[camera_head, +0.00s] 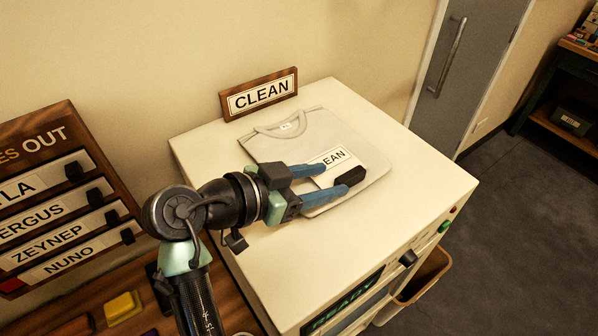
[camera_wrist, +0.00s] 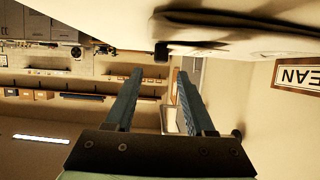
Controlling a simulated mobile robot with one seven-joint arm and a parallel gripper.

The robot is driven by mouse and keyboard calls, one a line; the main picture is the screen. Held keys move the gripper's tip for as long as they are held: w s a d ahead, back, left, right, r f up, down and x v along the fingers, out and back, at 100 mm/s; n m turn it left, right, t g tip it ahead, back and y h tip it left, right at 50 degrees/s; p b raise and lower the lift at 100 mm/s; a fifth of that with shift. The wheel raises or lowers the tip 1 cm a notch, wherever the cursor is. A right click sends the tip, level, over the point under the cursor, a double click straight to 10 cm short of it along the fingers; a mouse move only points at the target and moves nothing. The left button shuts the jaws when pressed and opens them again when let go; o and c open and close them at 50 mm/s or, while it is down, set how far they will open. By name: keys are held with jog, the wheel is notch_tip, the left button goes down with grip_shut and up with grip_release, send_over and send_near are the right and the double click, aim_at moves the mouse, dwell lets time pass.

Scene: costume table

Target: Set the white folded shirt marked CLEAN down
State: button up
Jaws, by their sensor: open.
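The white folded shirt (camera_head: 300,128) marked CLEAN lies flat on the cream top of a machine (camera_head: 410,160), in front of the CLEAN sign. Its CLEAN label is partly hidden by a finger. A black block (camera_head: 350,177) shows at the shirt's near edge. My gripper (camera_head: 334,180) is over the near left part of the shirt in the head view, its two blue fingers spread. In the wrist view, my gripper (camera_wrist: 158,78) is open with nothing between its fingers. The shirt (camera_wrist: 225,35) and the black block (camera_wrist: 161,50) show beyond the fingertips.
A wooden CLEAN sign (camera_head: 260,94) stands at the back of the machine top, by the wall. A name board (camera_head: 60,200) stands at left. A yellow block (camera_head: 123,307) is on the wooden table below it. The machine top is bare at right and front.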

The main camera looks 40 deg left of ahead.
jog(key=b+v, duration=0.1)
jog(key=v, duration=0.4)
jog(key=shift+s+a+r, duration=0.1)
jog(key=shift+s+r, duration=0.05)
jog(key=shift+s, duration=0.2)
jog(key=shift+w+r, duration=0.1)
jog(key=shift+w, duration=0.05)
jog(key=w+d+r+n+t+y, duration=0.15)
jog(key=w+d+r+t, duration=0.3)
jog(key=r, duration=0.65)
jog(key=w+d+r+n+t+y, duration=0.1)
jog(key=w+d+r+t+y, duration=0.35)
jog(key=r, duration=0.65)
jog(key=s+d+r+t, duration=0.3)
jog(key=s+d+r, duration=0.1)
jog(key=r, duration=0.4)
jog(key=s+d+r+n+t+h, duration=0.1)
jog(key=s+d+r+t, duration=0.1)
jog(key=s+d+r, duration=0.3)
notch_tip(320, 180, up, 3)
jog(key=d, duration=0.2)
jog(key=shift+s+d+t, duration=0.3)
jog(key=shift+t, duration=0.1)
jog(key=shift+r+n, duration=0.1)
jog(key=shift+n, duration=0.15)
